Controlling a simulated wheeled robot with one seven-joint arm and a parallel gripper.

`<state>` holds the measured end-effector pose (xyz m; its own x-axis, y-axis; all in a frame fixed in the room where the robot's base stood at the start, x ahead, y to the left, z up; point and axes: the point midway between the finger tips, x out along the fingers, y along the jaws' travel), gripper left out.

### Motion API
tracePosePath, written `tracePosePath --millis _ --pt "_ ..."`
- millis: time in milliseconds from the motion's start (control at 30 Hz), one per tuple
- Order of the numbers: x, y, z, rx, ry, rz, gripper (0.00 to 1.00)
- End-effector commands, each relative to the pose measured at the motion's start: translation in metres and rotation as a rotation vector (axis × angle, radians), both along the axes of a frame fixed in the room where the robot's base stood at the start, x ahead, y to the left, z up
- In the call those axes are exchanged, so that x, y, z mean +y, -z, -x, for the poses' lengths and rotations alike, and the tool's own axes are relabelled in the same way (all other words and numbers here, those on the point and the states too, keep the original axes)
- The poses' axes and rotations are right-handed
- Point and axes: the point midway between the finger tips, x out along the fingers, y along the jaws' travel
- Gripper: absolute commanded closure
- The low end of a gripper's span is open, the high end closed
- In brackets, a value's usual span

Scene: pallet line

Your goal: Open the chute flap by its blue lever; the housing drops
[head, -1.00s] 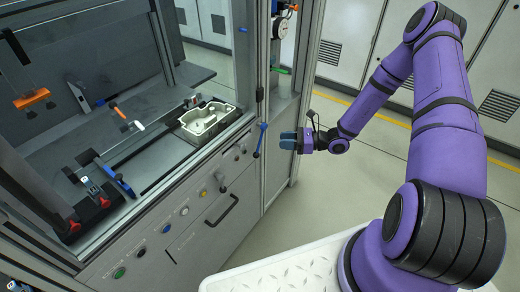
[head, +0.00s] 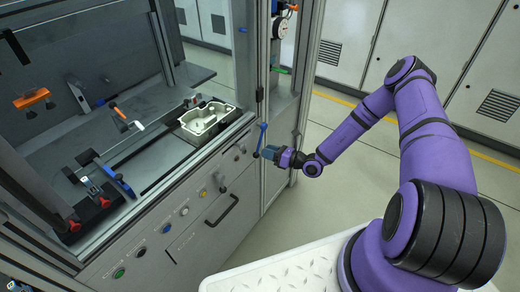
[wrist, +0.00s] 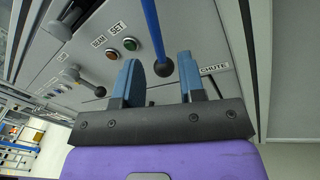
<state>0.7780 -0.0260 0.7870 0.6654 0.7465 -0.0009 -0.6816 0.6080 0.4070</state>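The blue lever (head: 262,135) stands at the front right corner of the machine, near upright. In the wrist view the lever (wrist: 154,30) ends in a dark ball at its lower end. My gripper (head: 267,153) is at the lever's lower end. In the wrist view my gripper (wrist: 162,76) is open, with the ball end seen between its two blue fingers; I cannot tell if either touches it. A pale housing (head: 207,123) lies in a dark recess at the machine's right edge. I cannot make out the flap itself.
A CHUTE label (wrist: 214,69) is beside the lever. A black drawer handle (head: 222,211) sticks out below. A metal post (head: 284,120) rises just right of the lever. The floor to the right is clear.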

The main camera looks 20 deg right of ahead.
Motion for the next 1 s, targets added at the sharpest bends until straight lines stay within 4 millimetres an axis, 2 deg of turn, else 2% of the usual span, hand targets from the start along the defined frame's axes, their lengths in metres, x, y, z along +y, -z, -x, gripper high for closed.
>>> tracePosePath --millis 100,267,633,667,800,1000 --pt "0.014 0.000 -0.012 -0.003 -0.001 0.000 0.63" --pt "0.025 0.000 -0.022 -0.002 -0.002 0.001 0.63" --pt "0.029 -0.001 -0.026 -0.002 -0.001 0.000 0.63" --pt "0.029 -0.001 -0.026 -0.001 -0.001 0.000 0.66" --pt "0.029 -0.001 -0.026 -0.001 -0.001 0.000 0.98" --pt "0.029 0.000 -0.026 -0.001 -0.001 0.000 1.00"
